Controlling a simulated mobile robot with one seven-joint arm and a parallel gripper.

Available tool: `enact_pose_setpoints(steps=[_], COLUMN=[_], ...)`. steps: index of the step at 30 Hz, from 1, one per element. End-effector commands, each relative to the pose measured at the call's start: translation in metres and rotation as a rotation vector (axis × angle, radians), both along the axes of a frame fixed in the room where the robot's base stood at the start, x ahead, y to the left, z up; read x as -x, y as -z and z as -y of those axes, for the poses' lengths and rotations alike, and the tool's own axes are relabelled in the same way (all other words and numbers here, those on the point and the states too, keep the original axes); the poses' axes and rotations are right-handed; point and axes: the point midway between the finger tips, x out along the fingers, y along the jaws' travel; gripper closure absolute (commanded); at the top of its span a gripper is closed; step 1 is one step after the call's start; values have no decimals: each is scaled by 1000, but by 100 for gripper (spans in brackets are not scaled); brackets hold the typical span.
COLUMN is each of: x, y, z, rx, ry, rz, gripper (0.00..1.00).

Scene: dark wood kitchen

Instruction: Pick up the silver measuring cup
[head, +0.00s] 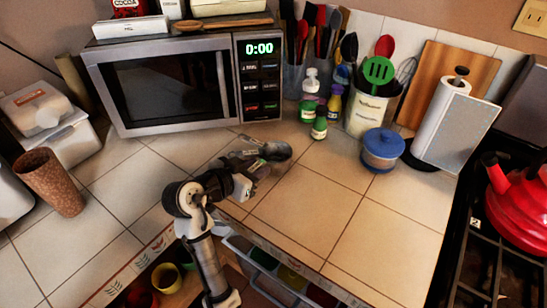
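The silver measuring cup (278,151) lies on the tiled counter in front of the microwave's right end. Its bowl shows at the right, and its handle side runs left toward my gripper. My gripper (260,165) is low over the counter, just left of and in front of the cup's bowl. The fingertips overlap the handle area in the picture. I cannot tell whether they touch the cup, and the finger gap is too small to make out.
The microwave (165,85) stands close behind. Small bottles (320,123), a utensil crock (366,112), a blue-lidded jar (382,150) and a paper towel holder (453,125) stand to the right. An open drawer (265,262) is below the counter's front edge. The front right counter is clear.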

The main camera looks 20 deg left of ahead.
Motion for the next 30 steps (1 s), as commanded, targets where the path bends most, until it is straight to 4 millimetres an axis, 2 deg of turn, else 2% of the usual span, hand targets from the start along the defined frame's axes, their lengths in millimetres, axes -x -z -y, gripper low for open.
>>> enact_pose_setpoints(steps=[4,12,23,30], x=[0,0,0,0], y=[0,0,-3,-24], z=[0,0,0,0], rx=[0,0,-1,-6], ry=[0,0,0,3], rz=[0,0,3,5], gripper=[69,100,100,100])
